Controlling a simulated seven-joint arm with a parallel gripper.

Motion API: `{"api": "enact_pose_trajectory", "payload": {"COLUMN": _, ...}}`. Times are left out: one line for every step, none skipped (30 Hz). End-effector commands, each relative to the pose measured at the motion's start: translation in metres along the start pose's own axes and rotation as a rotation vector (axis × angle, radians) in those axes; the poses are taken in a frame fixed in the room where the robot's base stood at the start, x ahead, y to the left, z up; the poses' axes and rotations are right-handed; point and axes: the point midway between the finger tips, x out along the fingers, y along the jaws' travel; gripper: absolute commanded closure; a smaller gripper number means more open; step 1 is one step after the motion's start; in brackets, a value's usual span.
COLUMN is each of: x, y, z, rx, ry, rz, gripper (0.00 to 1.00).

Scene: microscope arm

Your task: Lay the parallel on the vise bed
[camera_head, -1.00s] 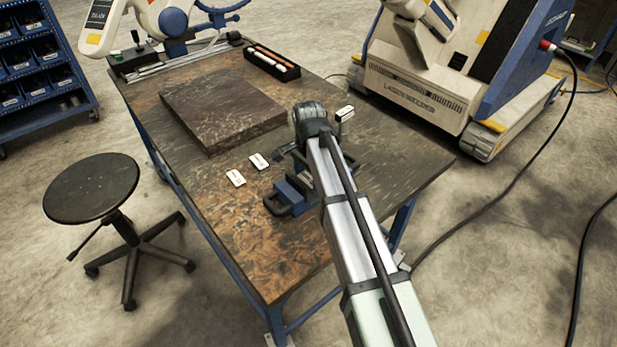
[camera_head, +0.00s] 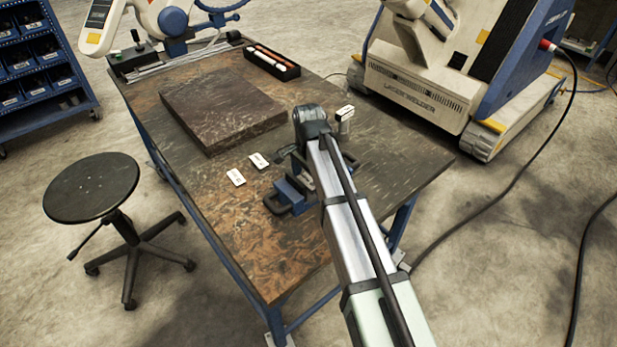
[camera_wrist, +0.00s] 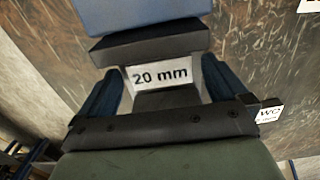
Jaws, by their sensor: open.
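The vise (camera_head: 293,192) is blue with dark jaws and sits on the table, partly hidden by my arm. In the wrist view, its blue body (camera_wrist: 140,14) and a dark jaw (camera_wrist: 150,46) show at the top. Below that jaw is a pale face marked "20 mm" (camera_wrist: 160,76), apparently the parallel. My gripper (camera_wrist: 158,72) is open, with dark blue fingers on the left and right of this pale piece. I cannot tell whether the fingers touch it or whether it rests flat on the bed. In the head view, my wrist hides the fingers.
Two white cards (camera_head: 236,177) (camera_head: 258,160) lie left of the vise. A white-faced block (camera_head: 345,114) stands behind my wrist. A brown slab (camera_head: 222,105) and a black tray (camera_head: 271,62) are farther back. The table's front left corner is clear.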

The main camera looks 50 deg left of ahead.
Motion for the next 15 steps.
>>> {"api": "enact_pose_trajectory", "payload": {"x": -0.002, "y": 0.0, "z": 0.0, "rx": 0.0, "ry": 0.0, "rz": 0.0, "gripper": 0.0}}
{"api": "enact_pose_trajectory", "payload": {"x": -0.003, "y": 0.0, "z": 0.0, "rx": 0.0, "ry": 0.0, "rz": -0.001, "gripper": 0.0}}
{"api": "enact_pose_trajectory", "payload": {"x": -0.006, "y": 0.0, "z": 0.0, "rx": 0.0, "ry": 0.0, "rz": -0.001, "gripper": 0.0}}
{"api": "enact_pose_trajectory", "payload": {"x": -0.009, "y": 0.0, "z": 0.0, "rx": 0.0, "ry": 0.0, "rz": -0.001, "gripper": 0.0}}
{"api": "enact_pose_trajectory", "payload": {"x": -0.012, "y": 0.0, "z": 0.0, "rx": 0.0, "ry": 0.0, "rz": -0.001, "gripper": 0.0}}
{"api": "enact_pose_trajectory", "payload": {"x": -0.017, "y": -0.001, "z": 0.0, "rx": 0.0, "ry": 0.0, "rz": -0.001, "gripper": 0.0}}
{"api": "enact_pose_trajectory", "payload": {"x": -0.021, "y": -0.001, "z": 0.0, "rx": 0.0, "ry": 0.001, "rz": -0.001, "gripper": 0.0}}
{"api": "enact_pose_trajectory", "payload": {"x": -0.025, "y": -0.001, "z": 0.0, "rx": 0.0, "ry": 0.001, "rz": -0.002, "gripper": 0.0}}
{"api": "enact_pose_trajectory", "payload": {"x": -0.033, "y": -0.001, "z": 0.0, "rx": 0.0, "ry": 0.001, "rz": -0.002, "gripper": 0.0}}
{"api": "enact_pose_trajectory", "payload": {"x": -0.038, "y": -0.001, "z": 0.0, "rx": 0.0, "ry": 0.001, "rz": -0.002, "gripper": 0.0}}
{"api": "enact_pose_trajectory", "payload": {"x": -0.043, "y": -0.001, "z": -0.001, "rx": 0.0, "ry": 0.001, "rz": -0.002, "gripper": 0.0}}
{"api": "enact_pose_trajectory", "payload": {"x": -0.051, "y": -0.001, "z": -0.001, "rx": 0.0, "ry": 0.001, "rz": -0.002, "gripper": 0.0}}
{"api": "enact_pose_trajectory", "payload": {"x": -0.056, "y": -0.001, "z": -0.001, "rx": 0.0, "ry": 0.001, "rz": -0.003, "gripper": 0.0}}
{"api": "enact_pose_trajectory", "payload": {"x": -0.062, "y": -0.001, "z": -0.001, "rx": 0.0, "ry": 0.001, "rz": -0.002, "gripper": 0.0}}
{"api": "enact_pose_trajectory", "payload": {"x": -0.069, "y": -0.001, "z": -0.001, "rx": 0.0, "ry": 0.001, "rz": -0.002, "gripper": 0.0}}
